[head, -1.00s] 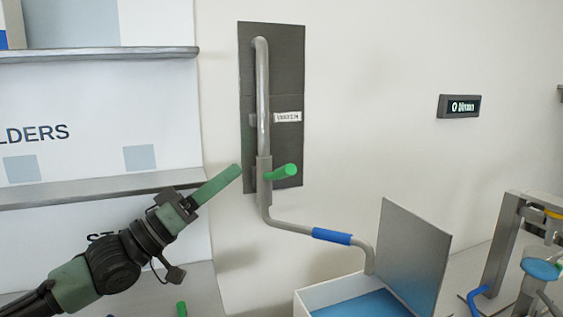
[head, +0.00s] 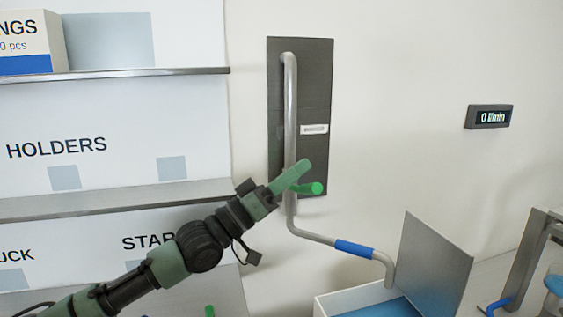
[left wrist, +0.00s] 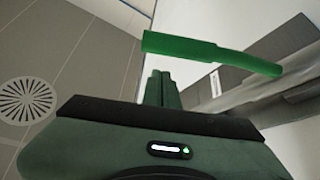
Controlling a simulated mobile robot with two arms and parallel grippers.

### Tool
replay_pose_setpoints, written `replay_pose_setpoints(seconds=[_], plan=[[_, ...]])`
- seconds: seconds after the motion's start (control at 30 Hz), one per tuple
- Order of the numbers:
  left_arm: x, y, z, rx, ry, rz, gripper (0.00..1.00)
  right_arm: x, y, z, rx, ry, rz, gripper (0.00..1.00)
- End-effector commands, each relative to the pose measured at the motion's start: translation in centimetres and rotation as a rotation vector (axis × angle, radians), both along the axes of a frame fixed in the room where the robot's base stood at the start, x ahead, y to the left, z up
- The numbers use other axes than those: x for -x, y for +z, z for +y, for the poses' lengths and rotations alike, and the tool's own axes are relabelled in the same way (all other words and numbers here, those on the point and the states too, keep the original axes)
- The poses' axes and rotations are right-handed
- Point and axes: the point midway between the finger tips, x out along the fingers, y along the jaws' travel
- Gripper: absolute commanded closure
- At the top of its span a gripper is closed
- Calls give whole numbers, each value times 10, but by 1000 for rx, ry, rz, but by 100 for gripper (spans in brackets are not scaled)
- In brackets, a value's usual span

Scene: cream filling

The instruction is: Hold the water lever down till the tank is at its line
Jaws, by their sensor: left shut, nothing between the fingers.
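The green water lever (head: 314,188) sticks out to the right from the grey pipe (head: 290,110) on the dark wall plate. My left gripper (head: 303,169) is shut and empty, and its fingers overlap the lever's base in the head view. In the left wrist view the lever (left wrist: 205,50) crosses just past the tips of the shut fingers (left wrist: 161,80). I cannot tell if they touch. The white tank (head: 335,304) with blue water (head: 385,308) stands under the spout, and its line is not visible. My right gripper is not in view.
A wall display (head: 489,116) seems to read 0 l/min. A grey panel (head: 435,270) stands up beside the tank. The pipe has a blue sleeve (head: 355,248). Labelled shelves (head: 120,195) fill the left side.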

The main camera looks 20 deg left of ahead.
Motion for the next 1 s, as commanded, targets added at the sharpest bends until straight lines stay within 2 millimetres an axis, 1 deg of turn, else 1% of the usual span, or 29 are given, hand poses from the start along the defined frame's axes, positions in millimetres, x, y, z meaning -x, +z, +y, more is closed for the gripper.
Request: replay_pose_setpoints(seconds=[0.03, 0.1, 0.3, 0.67, 0.77, 1.0], plan=[[2, -3, -2, 3, -1, 2, 100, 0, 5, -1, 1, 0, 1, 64], [4, -9, -5, 3, -2, 1, 100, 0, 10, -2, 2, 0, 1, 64], [7, -21, -9, 3, -1, -2, 100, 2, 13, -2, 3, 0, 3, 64], [7, -23, -9, 1, 0, -6, 100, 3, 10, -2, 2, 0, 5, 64], [8, -29, -10, -11, 0, -23, 100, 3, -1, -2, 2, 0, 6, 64], [13, -49, -13, -77, 2, -121, 100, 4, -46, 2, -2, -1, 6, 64]])
